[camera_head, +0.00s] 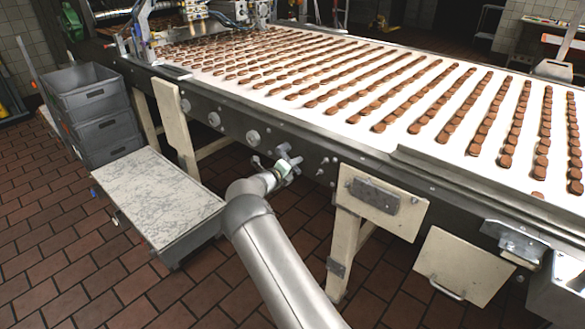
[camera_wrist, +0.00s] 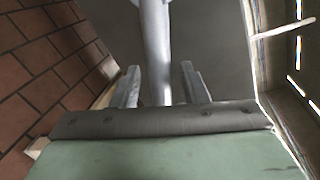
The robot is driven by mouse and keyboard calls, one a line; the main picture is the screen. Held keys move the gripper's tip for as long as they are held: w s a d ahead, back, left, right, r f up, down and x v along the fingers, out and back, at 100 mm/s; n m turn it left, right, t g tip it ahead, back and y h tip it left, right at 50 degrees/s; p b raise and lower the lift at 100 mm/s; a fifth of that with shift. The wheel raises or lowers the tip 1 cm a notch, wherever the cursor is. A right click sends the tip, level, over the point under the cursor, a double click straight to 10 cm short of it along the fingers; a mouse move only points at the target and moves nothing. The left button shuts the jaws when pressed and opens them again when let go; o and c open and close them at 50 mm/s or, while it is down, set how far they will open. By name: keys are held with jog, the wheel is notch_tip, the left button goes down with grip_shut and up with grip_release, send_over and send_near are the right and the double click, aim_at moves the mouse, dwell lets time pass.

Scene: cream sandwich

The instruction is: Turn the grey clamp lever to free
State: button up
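A smooth grey bar, which looks like the clamp lever (camera_wrist: 156,40), runs down the middle of the wrist view. My gripper (camera_wrist: 160,70) is open, with one finger on each side of the bar. A gap shows between the bar and each finger, so neither seems to touch it. In the head view my gripper (camera_head: 284,168) is at the near side of the conveyor frame, at the end of my arm. The lever is small there and mixed with the gripper's outline, so I cannot tell its angle.
The conveyor's side frame (camera_head: 225,121) runs close behind my gripper, with round knobs (camera_head: 252,137) along it. Rows of brown sandwiches (camera_head: 330,75) lie on the white belt. A marbled-top cart (camera_head: 160,195) and stacked grey crates (camera_head: 95,105) stand left.

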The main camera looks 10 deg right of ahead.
jog(key=v, duration=1.7)
jog(key=shift+a+b, duration=0.2)
jog(key=shift+b, duration=0.25)
jog(key=shift+s, duration=0.1)
jog(key=s+d+r+m+g+y+p, duration=0.1)
jog(key=s+d+r+m+g, duration=0.1)
jog(key=s+d+m+g, duration=0.3)
jog(key=s+d+r+m+y, duration=0.1)
jog(key=s+d+r+m, duration=0.15)
jog(key=s+m, duration=0.45)
jog(key=s+d+r+m+g+y+p, duration=0.1)
jog(key=s+d+r+m+g+y, duration=0.15)
jog(key=s+m, duration=0.35)
jog(key=s+a+r+m+y, duration=0.2)
jog(key=s+m, duration=0.5)
jog(key=s, duration=0.2)
jog(key=s+a+r+m+g+y+p, duration=0.1)
jog(key=s+a+r+m+y, duration=0.1)
jog(key=s+m, duration=0.5)
jog(key=s+a+r+m+g+y, duration=0.1)
jog(key=s+a+r+m+y, duration=0.1)
jog(key=s+m+y, duration=0.2)
jog(key=s+m, duration=0.3)
jog(key=s, duration=0.5)
jog(key=shift+s+p, duration=0.15)
jog(key=shift+p, duration=0.25)
